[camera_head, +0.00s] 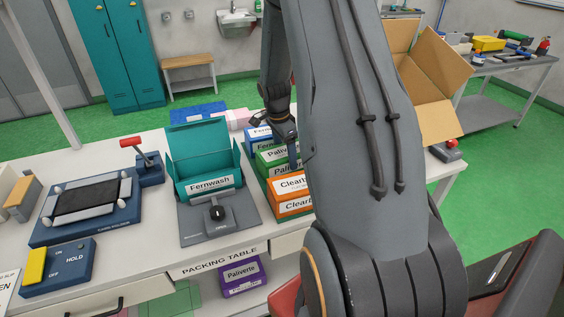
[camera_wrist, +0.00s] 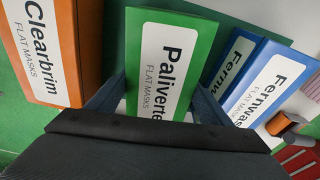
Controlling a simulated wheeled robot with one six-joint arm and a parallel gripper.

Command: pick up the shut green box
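The shut green box, labelled Paliverte FLAT MASKS, stands out in the middle of the wrist view (camera_wrist: 195,48). In the head view the green box (camera_head: 266,157) is in the row of boxes on the packing table, partly hidden by my arm. My gripper (camera_wrist: 160,92) is open, with one finger on each side of the box's near end. Narrow gaps show between the fingers and the box. In the head view my gripper (camera_head: 290,150) is over the row, its fingertips hard to make out.
Orange Clearbrim boxes (camera_head: 293,208) and blue Fernwash boxes (camera_wrist: 285,78) stand close on either side. An open teal Fernwash box (camera_head: 205,165) stands on a grey stand to the left. A large open carton (camera_head: 440,75) is at right.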

